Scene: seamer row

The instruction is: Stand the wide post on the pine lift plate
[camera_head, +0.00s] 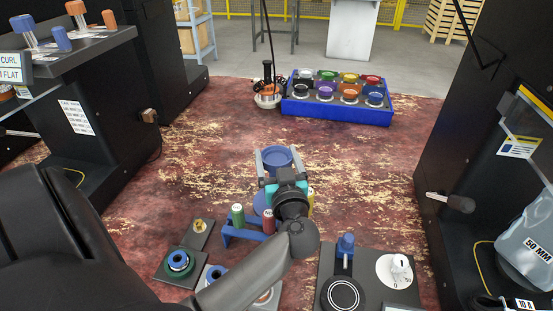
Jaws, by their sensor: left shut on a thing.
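My left gripper (278,164) reaches over the middle of the table, its two grey fingers spread on either side of a blue round piece (277,154). It is shut on this piece, which has a pale-blue rim; I cannot tell whether it is the wide post. Another blue round surface (260,201) shows partly behind the wrist. My right gripper is not in view.
A blue rack (234,236) holds small coloured cylinders near my wrist. A blue crate (337,114) of coloured cups stands at the back. A black panel (372,265) with a white dial is at lower right.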

